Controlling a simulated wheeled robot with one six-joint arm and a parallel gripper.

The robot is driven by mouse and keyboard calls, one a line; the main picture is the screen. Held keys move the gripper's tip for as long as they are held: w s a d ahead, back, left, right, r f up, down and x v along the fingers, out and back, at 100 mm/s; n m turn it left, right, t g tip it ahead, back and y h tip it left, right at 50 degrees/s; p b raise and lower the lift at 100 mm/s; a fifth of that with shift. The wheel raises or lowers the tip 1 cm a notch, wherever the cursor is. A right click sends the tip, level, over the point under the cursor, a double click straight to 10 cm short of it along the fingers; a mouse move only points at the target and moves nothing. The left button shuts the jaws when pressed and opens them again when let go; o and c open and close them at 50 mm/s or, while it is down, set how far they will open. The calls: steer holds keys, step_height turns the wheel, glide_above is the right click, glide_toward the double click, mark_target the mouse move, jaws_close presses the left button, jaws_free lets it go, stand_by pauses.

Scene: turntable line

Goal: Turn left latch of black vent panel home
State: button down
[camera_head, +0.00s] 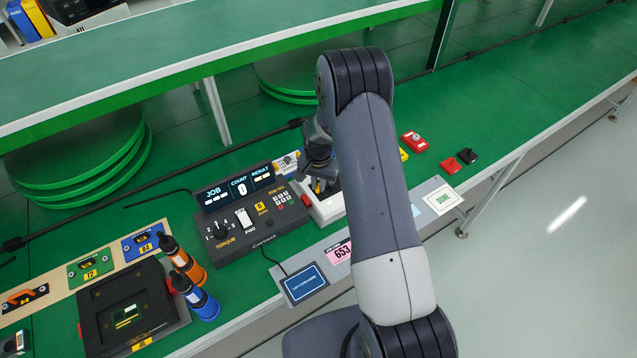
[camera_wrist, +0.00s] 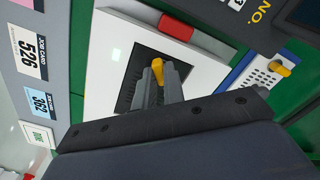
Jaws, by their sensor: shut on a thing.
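The black vent panel (camera_wrist: 141,66) lies set in a white frame (camera_wrist: 103,65) in the wrist view; the frame also shows partly behind my arm in the head view (camera_head: 331,211). A yellow latch (camera_wrist: 156,66) stands at the panel, between my fingertips. My gripper (camera_wrist: 160,82) is shut on this latch, reaching down onto the panel. My fingers and wrist hide the near part of the panel, so any other latch on it is out of sight. I cannot tell the latch's exact angle.
A red block (camera_wrist: 177,25) sits at the frame's edge. Beside it is a white-and-blue dotted panel with a yellow knob (camera_wrist: 281,68). A dark control console (camera_head: 250,215) stands close on the left. Red pieces (camera_head: 413,141) and a black piece (camera_head: 467,155) lie to the right on green.

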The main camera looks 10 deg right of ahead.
mark_target(318, 186)
steer(key=shift+f+b, duration=0.1)
steer(key=shift+b, duration=0.2)
steer(key=shift+f+m+b, duration=0.1)
steer(key=shift+m+b, duration=0.5)
steer(key=shift+b, duration=0.05)
steer(key=shift+m+b, duration=1.1)
steer(key=shift+b, duration=0.05)
steer(key=shift+m+b, duration=1.35)
steer(key=shift+m, duration=0.55)
steer(key=shift+r, duration=0.2)
steer(key=c, duration=1.5)
jaws_free()
step_height(318, 186, up, 11)
steer(key=shift+f+b, duration=0.1)
steer(key=shift+b, duration=0.6)
